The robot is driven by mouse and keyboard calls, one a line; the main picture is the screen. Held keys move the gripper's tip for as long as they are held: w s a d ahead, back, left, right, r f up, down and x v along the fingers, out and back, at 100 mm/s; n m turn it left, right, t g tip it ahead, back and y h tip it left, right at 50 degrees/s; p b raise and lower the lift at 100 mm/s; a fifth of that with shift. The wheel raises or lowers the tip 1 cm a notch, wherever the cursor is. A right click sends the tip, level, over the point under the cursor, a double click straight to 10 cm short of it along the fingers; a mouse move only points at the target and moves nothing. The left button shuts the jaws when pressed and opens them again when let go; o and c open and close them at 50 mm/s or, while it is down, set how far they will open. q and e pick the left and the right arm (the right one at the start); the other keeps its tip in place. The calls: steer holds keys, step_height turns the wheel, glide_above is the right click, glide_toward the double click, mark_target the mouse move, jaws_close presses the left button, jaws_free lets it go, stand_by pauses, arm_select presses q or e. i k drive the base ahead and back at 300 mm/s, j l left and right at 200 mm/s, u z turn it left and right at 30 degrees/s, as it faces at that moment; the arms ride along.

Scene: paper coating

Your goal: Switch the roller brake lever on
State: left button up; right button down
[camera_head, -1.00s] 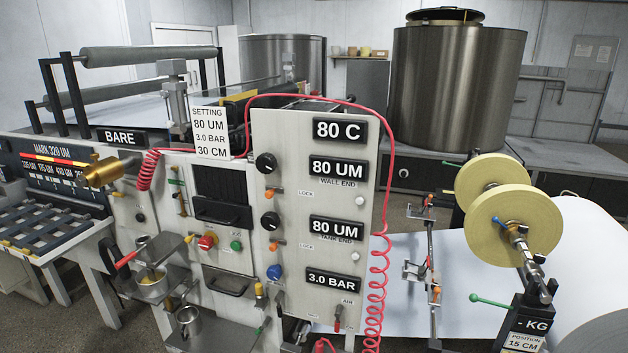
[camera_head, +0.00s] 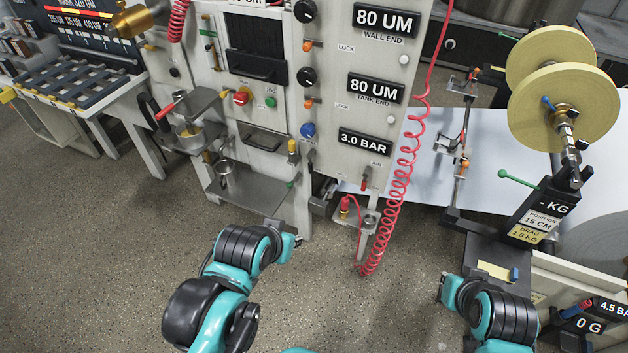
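No label in the head view names the roller brake lever. A green-knobbed lever (camera_head: 519,178) sticks out to the left from the black stand (camera_head: 530,215) marked KG, POSITION 15 CM and DRAG 1.5 KG, below the yellow rolls (camera_head: 563,108); I cannot tell if it is the brake lever or whether it is on. My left arm's far end (camera_head: 297,241) is in front of the coating machine, well left of this stand. My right arm's far end (camera_head: 444,290) is below and left of the stand, apart from the lever. The fingers of both grippers cannot be made out.
A red coiled hose (camera_head: 401,190) hangs to the floor between my arms. The control panel (camera_head: 345,120) stands centre. At bottom right is a panel reading 4.5 BAR (camera_head: 612,309) and 0 G with a red and blue handle (camera_head: 577,309). Open floor lies in front.

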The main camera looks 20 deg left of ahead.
mark_target(296, 179)
steer(key=j+z, duration=1.05)
steer(key=k+j, duration=0.1)
steer(key=j, duration=0.35)
steer(key=k+j+z, duration=0.15)
steer(key=j, duration=0.7)
steer(key=k+j+z, duration=0.15)
steer(key=j, duration=0.3)
steer(key=k+j, duration=0.15)
steer(key=j, duration=0.25)
steer(key=k+j+z, duration=0.1)
steer(key=j, duration=1)
